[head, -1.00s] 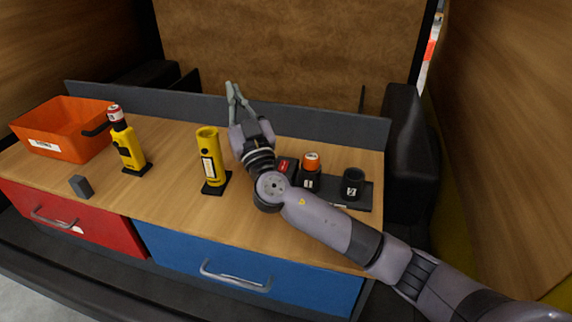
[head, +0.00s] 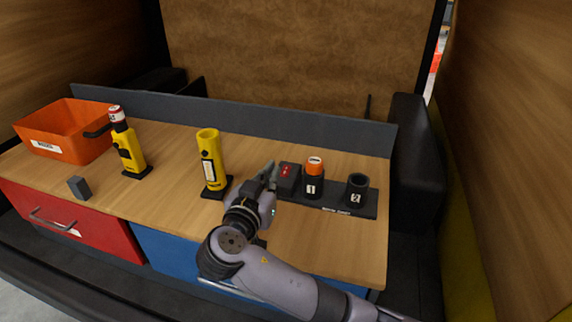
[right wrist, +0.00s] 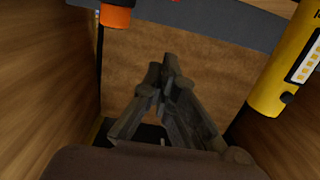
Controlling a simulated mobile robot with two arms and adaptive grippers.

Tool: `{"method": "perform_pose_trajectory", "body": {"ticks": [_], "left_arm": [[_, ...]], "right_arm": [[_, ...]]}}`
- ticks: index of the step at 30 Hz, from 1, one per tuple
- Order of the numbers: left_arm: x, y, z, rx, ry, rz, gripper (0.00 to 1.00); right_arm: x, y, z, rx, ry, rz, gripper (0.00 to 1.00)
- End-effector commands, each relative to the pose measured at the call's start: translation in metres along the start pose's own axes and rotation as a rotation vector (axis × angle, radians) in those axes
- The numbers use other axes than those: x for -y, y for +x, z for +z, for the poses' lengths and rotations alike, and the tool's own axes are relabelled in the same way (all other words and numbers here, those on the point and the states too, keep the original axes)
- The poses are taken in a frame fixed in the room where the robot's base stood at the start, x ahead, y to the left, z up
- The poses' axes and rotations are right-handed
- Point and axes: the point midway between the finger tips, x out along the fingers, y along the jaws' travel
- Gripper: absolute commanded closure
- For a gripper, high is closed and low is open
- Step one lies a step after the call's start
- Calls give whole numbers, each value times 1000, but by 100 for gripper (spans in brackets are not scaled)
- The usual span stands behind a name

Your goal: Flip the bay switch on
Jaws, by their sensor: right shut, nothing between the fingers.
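The switch's exact position is hard to make out. My left gripper is not in view.
Right of the switch stand holder 1 with an orange-capped item (head: 314,165) and empty-looking holder 2 (head: 356,190). Left are a yellow tube (head: 209,160), a yellow unit with a red-and-white top (head: 128,150), a grey block (head: 79,187) and an orange bin (head: 60,130).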

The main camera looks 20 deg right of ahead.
Motion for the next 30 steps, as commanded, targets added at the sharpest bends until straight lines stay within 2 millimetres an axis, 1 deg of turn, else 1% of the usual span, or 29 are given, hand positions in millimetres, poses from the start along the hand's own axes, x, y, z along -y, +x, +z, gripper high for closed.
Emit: {"method": "perform_pose_trajectory", "body": {"ticks": [5,8,11,18,20,24,27,30], "left_arm": [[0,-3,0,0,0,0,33],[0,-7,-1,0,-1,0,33],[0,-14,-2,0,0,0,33],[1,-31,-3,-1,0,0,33],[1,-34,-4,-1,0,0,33],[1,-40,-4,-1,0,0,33],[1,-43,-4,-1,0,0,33],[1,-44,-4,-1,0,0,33]], "right_arm": [[0,6,-2,-3,-2,1,100],[0,18,-3,-5,-3,2,100],[-1,37,-5,-6,-5,4,100],[-1,90,-6,-6,-4,4,100],[-1,101,-5,-5,-3,4,100],[-1,106,18,-2,-4,1,100],[0,109,29,-2,-2,0,100],[0,110,35,-2,0,-1,100]]}}
